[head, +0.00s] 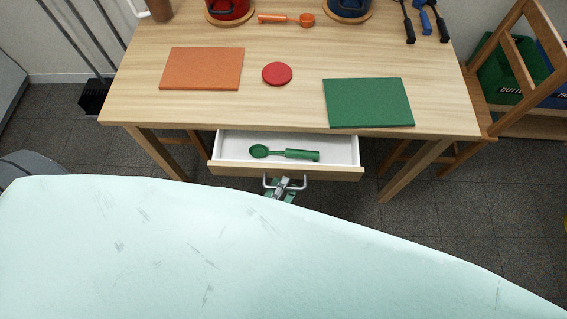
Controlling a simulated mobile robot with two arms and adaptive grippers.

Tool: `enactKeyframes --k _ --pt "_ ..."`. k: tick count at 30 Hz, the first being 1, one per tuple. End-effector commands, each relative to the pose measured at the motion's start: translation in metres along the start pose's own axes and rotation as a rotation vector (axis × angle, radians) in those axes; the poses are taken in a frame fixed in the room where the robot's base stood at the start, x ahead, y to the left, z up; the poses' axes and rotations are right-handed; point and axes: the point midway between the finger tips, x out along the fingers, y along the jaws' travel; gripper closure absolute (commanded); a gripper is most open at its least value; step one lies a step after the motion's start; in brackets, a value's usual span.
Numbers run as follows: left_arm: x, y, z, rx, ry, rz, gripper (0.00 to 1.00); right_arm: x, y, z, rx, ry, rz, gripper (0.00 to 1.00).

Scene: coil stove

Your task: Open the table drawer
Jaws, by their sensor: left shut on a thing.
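The table drawer (218,168) under the wooden table (300,60) is pulled out toward me, and its white inside shows. A green scoop (290,155) lies in it. The drawer's metal handle (268,184) is at the middle of its front. My left gripper (284,184) is shut on the handle. Most of the left arm is hidden behind my pale green body. My right gripper is not in view.
On the tabletop lie an orange mat (202,68), a red disc (277,74), a green mat (368,103) and an orange scoop (287,19). A red canister (229,10) and a blue one (349,8) stand at the back. A wooden chair (515,65) is at the right.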

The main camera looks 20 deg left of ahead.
Motion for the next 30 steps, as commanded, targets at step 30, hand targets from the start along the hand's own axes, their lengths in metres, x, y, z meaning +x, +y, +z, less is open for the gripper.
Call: enactKeyframes --k 30 --pt "-0.062 -0.012 0.027 -0.006 -0.001 0.003 0.85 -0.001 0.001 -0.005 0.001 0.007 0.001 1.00"
